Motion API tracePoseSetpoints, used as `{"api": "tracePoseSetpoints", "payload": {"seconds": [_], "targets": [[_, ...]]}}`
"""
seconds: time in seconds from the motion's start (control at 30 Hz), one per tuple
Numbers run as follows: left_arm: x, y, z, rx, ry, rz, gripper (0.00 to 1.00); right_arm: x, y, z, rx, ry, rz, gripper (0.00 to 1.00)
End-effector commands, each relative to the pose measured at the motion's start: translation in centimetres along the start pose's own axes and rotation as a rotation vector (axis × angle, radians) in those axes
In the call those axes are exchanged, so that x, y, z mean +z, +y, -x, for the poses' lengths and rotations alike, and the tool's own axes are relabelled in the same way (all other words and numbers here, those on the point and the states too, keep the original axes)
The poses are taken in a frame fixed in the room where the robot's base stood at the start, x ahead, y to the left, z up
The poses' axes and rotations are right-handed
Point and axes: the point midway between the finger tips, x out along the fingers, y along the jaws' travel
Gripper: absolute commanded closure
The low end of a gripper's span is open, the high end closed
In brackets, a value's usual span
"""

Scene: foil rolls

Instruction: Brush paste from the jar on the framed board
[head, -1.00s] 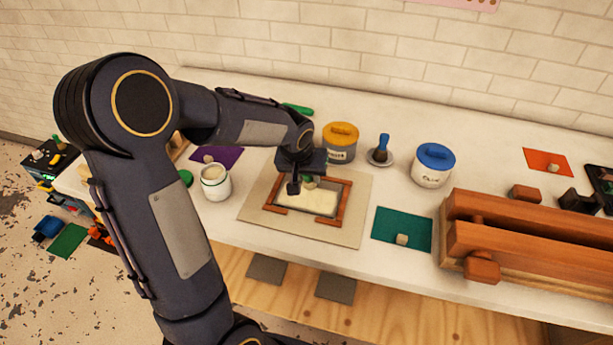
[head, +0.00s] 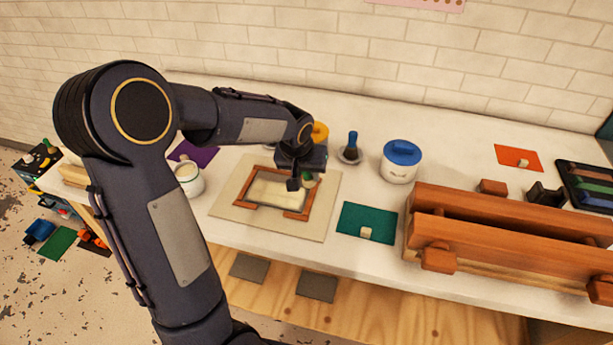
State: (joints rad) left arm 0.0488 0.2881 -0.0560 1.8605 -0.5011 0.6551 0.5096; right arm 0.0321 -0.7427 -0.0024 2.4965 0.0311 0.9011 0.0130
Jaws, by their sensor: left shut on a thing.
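The framed board lies on a beige mat (head: 232,207); its reddish-brown wooden frame (head: 262,205) surrounds a pale cream surface (head: 277,192). My left gripper (head: 301,183) is over the right side of the frame. My right gripper is out of view.
Behind my gripper is a yellow-lidded tub (head: 320,133), mostly hidden. A blue-handled brush (head: 351,148) stands on a small dish, beside a blue-lidded tub (head: 400,162). A green mat (head: 367,222) and a large wooden clamp (head: 508,232) occupy the right.

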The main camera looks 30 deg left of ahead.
Motion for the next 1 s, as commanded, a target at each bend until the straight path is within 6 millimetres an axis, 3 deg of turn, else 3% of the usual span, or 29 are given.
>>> {"api": "tracePoseSetpoints", "payload": {"seconds": [0.6, 1.0], "targets": [[-2.5, 0.1, 5.3, 0.0, 0.002, -0.002, 0.91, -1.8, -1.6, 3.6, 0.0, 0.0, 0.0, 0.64], [-2.7, 0.1, 5.8, 0.001, 0.002, -0.002, 0.91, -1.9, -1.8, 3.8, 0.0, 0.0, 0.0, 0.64]]}}
